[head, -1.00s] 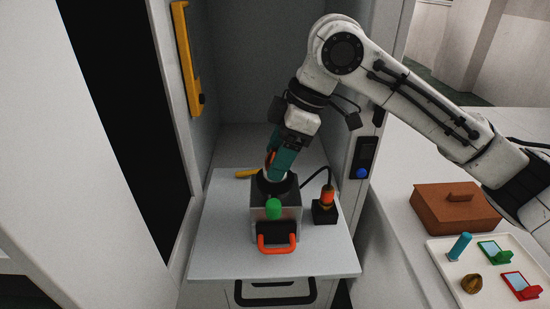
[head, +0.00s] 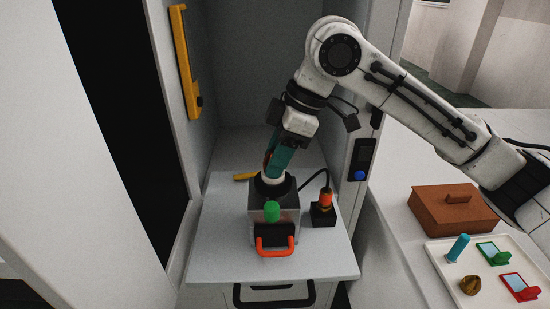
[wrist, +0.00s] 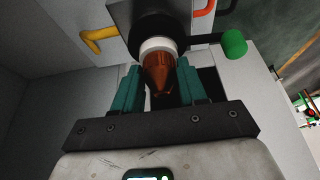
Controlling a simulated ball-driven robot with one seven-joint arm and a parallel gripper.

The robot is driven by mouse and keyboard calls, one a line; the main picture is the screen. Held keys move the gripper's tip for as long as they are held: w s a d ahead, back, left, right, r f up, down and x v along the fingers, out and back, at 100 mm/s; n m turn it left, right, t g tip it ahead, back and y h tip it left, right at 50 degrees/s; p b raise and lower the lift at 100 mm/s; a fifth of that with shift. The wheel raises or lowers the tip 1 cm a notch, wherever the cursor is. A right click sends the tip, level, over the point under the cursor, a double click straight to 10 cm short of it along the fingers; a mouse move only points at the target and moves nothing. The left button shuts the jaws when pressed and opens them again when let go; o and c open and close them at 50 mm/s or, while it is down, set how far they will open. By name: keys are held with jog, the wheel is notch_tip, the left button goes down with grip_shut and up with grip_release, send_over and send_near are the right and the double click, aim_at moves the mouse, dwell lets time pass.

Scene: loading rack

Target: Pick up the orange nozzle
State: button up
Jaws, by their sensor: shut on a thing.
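The orange nozzle (wrist: 159,72) is a ribbed, tapered cone between the teal fingers of my gripper (wrist: 161,86) in the wrist view. Its wide end meets a white collar (wrist: 157,46) above the black top of a grey box-shaped device (head: 287,196). In the head view, my gripper (head: 279,158) points down over this device, and only a sliver of the nozzle (head: 267,158) shows beside the fingers. My gripper is shut on the nozzle. I cannot tell whether the collar belongs to the nozzle or the device.
The device has a green knob (head: 272,211) and an orange-red handle (head: 275,247) in front. A black holder (head: 323,216) with an orange-tipped cabled part stands right of it. A yellow piece (head: 245,177) lies behind left. Cabinet walls flank the shelf (head: 225,240); its front left is clear.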

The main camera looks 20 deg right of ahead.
jog(key=shift+r, duration=0.5)
jog(key=s+r+p, duration=0.2)
jog(key=s+r, duration=1.2)
jog(key=r, duration=0.2)
jog(key=shift+a, duration=0.15)
dwell(0.4)
